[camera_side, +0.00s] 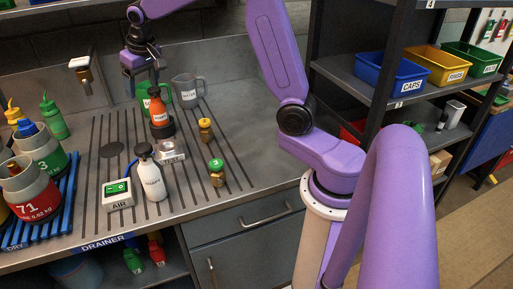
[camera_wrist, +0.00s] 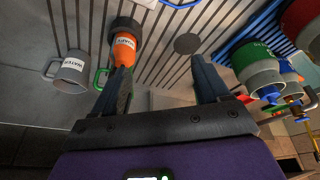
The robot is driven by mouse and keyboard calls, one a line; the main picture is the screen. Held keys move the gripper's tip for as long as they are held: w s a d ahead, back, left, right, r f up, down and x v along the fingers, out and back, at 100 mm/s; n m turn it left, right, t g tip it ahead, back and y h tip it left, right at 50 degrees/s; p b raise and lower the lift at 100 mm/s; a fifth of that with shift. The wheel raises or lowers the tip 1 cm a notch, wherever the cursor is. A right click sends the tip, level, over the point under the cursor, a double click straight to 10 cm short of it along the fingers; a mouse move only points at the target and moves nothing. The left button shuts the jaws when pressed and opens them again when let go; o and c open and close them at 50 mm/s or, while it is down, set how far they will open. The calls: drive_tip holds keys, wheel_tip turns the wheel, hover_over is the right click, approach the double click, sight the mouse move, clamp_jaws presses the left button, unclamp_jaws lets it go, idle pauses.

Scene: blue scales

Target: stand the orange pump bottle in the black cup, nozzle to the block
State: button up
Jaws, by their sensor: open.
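The orange pump bottle (camera_side: 158,112) stands upright in the black cup (camera_side: 162,131) on the grooved drainer. Both also show in the wrist view, the bottle (camera_wrist: 124,50) with a white label and the cup (camera_wrist: 123,26) around its base. I cannot make out which way its nozzle points. A small silver block (camera_side: 171,152) with a label sits just in front of the cup in the side view. My gripper (camera_side: 141,76) is above and behind the bottle, open and empty. In the wrist view its fingers (camera_wrist: 163,78) are wide apart, with the bottle beyond the left fingertip.
A grey mug (camera_side: 188,91) and a green mug (camera_side: 147,93) stand behind the bottle. A white bottle (camera_side: 151,178), an AIR box (camera_side: 118,195) and two brass fittings (camera_side: 216,172) stand nearer. Weighted canisters (camera_side: 32,195) crowd the blue rack at left.

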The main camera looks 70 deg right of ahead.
drive_tip(key=s+a+f+n+g+y, duration=0.1)
drive_tip(key=s+a+n, duration=0.4)
drive_tip(key=s, duration=0.4)
drive_tip(key=s+a+f+n+g, duration=0.1)
drive_tip(key=s+a+n, duration=0.1)
drive_tip(key=s+a, duration=0.6)
drive_tip(key=s+d+f+n, duration=0.1)
drive_tip(key=s+n, duration=0.2)
drive_tip(key=s, duration=0.7)
drive_tip(key=s+d+f+n+g, duration=0.1)
drive_tip(key=s+n, duration=0.3)
drive_tip(key=s, duration=0.7)
drive_tip(key=shift+s+d+f+n+g, duration=0.2)
drive_tip(key=shift+d+f+n+g, duration=0.1)
drive_tip(key=shift+d+f, duration=0.45)
